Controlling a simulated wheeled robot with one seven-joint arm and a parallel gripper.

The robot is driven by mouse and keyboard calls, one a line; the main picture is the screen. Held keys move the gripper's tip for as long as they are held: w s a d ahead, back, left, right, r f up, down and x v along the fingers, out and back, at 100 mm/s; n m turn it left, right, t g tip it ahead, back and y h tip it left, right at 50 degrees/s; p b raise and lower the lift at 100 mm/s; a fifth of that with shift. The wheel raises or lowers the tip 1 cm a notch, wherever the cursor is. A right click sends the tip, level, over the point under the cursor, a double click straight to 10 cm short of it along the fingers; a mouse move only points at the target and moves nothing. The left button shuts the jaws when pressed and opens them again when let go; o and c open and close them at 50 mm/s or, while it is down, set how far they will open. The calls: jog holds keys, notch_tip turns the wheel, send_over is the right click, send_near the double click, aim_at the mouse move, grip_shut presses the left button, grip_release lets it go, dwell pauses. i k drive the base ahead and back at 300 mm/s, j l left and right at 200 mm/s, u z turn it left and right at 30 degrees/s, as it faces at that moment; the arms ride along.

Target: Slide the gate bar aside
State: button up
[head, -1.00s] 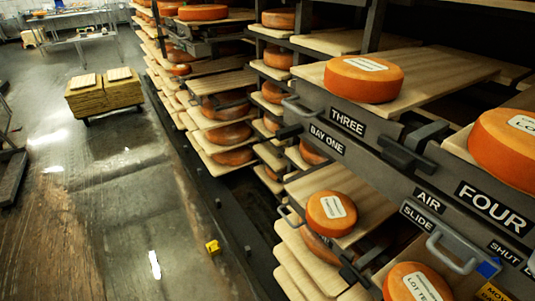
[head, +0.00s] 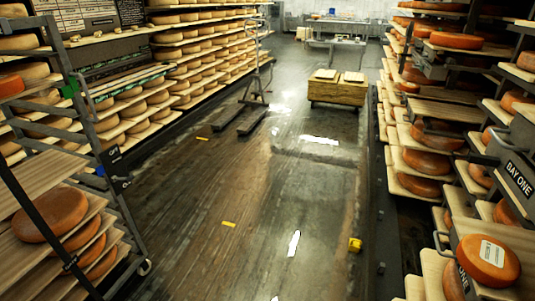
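My gripper is not in view. I cannot tell for certain which part is the gate bar. A dark bar (head: 45,230) slants across the front of the wheeled rack at the lower left, in front of its cheese wheels. A grey handle (head: 86,97) shows on that rack's upright, with a green mark (head: 69,90) beside it and a blue mark lower down. At the right edge, the shelf front labelled BAY ONE (head: 518,179) shows, with a grey handle (head: 496,148) near it. The panel with the SLIDE label is out of view.
A wet dark aisle floor (head: 240,220) runs open between the racks. A yellow block (head: 355,244) lies by the right rack's foot. A low dark trolley (head: 253,105) stands at the left, and a wooden crate (head: 337,92) stands farther back. Cheese shelves line both sides.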

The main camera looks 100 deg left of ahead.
aim_at(7, 175)
jog(key=u, duration=4.3)
